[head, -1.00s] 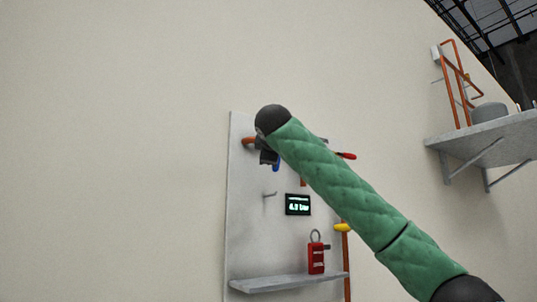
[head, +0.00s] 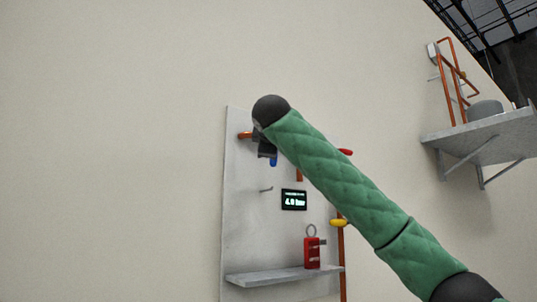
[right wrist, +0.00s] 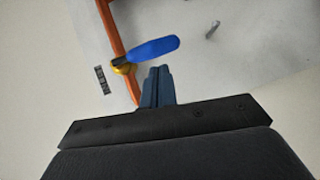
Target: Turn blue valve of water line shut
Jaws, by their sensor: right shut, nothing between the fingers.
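The blue valve handle (right wrist: 152,50) sits on a brass valve body (right wrist: 122,66) on the copper pipe (right wrist: 111,27). In the right wrist view the handle lies roughly crosswise to the pipe. In the head view only a small piece of the blue handle (head: 273,162) shows, below the pipe (head: 245,135). My right gripper (right wrist: 158,70) is shut and empty, its tips just beside the handle; I cannot tell whether they touch it. In the head view my right gripper (head: 266,150) is dark and partly covers the valve. My left gripper is out of view.
The grey panel (head: 238,200) carries a display (head: 294,200) reading about 4.0 bar, a peg (head: 266,189), a red handle (head: 346,152) and a yellow handle (head: 338,223). A red padlock (head: 312,252) stands on its shelf (head: 265,279). A wall shelf (head: 480,140) is at right.

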